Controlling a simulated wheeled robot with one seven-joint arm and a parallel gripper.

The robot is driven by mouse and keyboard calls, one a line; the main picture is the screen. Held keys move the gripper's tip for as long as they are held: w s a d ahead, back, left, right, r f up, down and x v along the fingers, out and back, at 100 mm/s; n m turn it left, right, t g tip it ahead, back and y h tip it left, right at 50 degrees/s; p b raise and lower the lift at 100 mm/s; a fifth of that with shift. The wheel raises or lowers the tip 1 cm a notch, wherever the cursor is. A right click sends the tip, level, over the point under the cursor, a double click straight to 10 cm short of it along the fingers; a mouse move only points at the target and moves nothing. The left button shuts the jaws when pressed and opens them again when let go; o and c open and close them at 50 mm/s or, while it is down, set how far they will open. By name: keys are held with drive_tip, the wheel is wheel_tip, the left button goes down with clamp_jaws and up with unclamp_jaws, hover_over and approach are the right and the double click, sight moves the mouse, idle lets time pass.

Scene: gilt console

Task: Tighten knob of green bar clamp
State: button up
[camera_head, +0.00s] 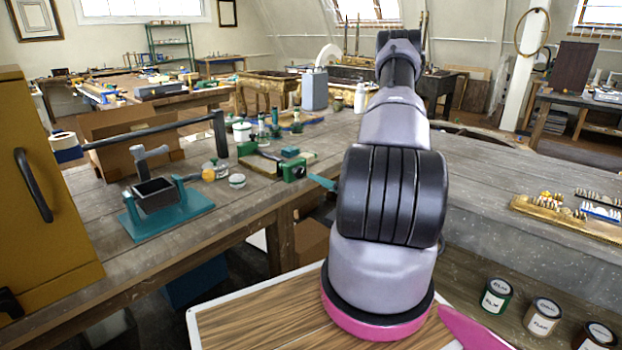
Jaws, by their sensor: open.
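The green bar clamp (293,171) lies on the wooden workbench, near its right edge, left of my arm. A teal-green piece (321,181), apparently its knob or handle, sticks out past the bench edge toward my arm. A wooden piece with a bar lies along the clamp's left side; I cannot tell whether it is gripped. My arm rises through the middle of the picture and bends at a dark joint near the top. My gripper is not visible, and I cannot tell where it is relative to the clamp.
On the workbench (95,255) stand a teal vise-like stand (188,202), small jars, bottles and a cardboard box. A yellow cabinet (55,190) blocks the left. Several paint cans (497,295) and a grey bench (560,262) are at right.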

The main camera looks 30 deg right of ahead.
sight(301, 172)
drive_tip(key=shift+v, duration=1.6)
drive_tip(key=w+a+m, duration=0.1)
drive_tip(key=w+m, duration=0.2)
drive_tip(key=m, duration=0.6)
drive_tip(key=w+a+m, duration=0.1)
drive_tip(key=w+m, duration=0.3)
drive_tip(key=m, duration=0.5)
drive_tip(key=w+a+m, duration=0.2)
drive_tip(key=w+m, duration=0.2)
drive_tip(key=m, duration=0.5)
drive_tip(key=shift+r+m, duration=0.15)
drive_tip(key=shift+m, duration=0.15)
